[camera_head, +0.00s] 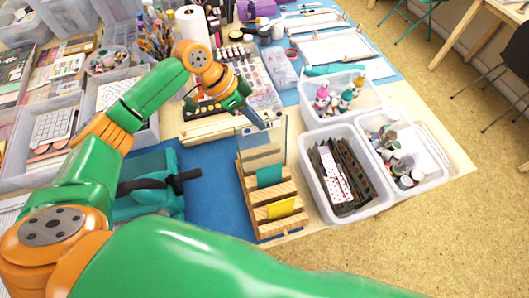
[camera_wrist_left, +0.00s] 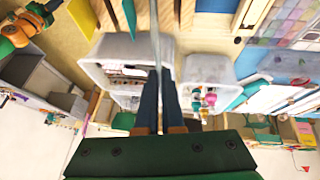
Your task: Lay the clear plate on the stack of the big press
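The clear plate (camera_head: 265,143) stands upright in the wooden rack (camera_head: 268,208), at its far end. In the left wrist view the plate (camera_wrist_left: 156,45) shows nearly edge-on. My left gripper (camera_head: 258,122) is at the plate's top edge, its two dark blue fingers (camera_wrist_left: 159,98) close together on that edge. The rack also holds a teal pad (camera_head: 269,176) and a yellow pad (camera_head: 281,208). The big press (camera_head: 148,190), teal with a black handle, stands left of the rack. The stack on it cannot be made out. In the left wrist view, part of my right arm shows at upper left; its fingers are unclear.
A clear bin (camera_head: 383,207) with dark and patterned pieces stands right of the rack. Bins with bottles (camera_head: 347,97) and jars (camera_head: 441,165) lie beyond it. The blue mat (camera_head: 212,190) is bare between press and rack. A paint palette (camera_head: 262,88) lies behind.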

